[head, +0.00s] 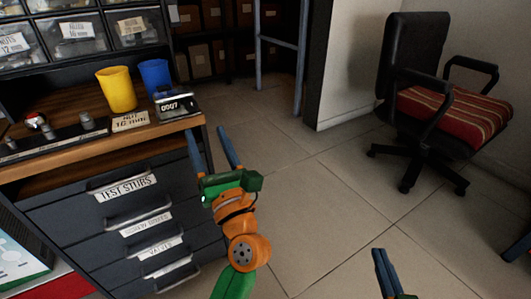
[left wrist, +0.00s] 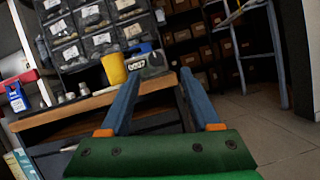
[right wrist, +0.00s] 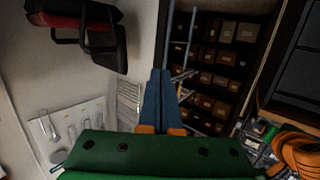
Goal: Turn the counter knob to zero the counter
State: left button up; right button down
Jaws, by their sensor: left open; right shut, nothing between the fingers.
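The counter (head: 177,107) is a small dark box with a light display reading 0007, on the right end of the wooden bench top. It also shows in the left wrist view (left wrist: 138,65), beyond the fingers. Its knob cannot be made out clearly. My left gripper (head: 213,150) is open and empty, in front of the bench's right end, to the right of and nearer than the counter, and apart from it. My right gripper (head: 383,262) is shut and empty, low over the floor at the right; its closed fingers show in the right wrist view (right wrist: 160,88).
Labelled drawers (head: 125,187) are below, parts bins (head: 75,35) above. An office chair (head: 440,105) stands at right; the middle floor is clear.

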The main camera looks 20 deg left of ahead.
aim_at(192, 109)
pick_arm(q)
jog(key=x, duration=0.7)
jog(key=shift+s+a+r+p, duration=0.1)
jog(key=shift+s+a+p, duration=0.05)
jog(key=shift+a+p, duration=0.25)
grip_shut()
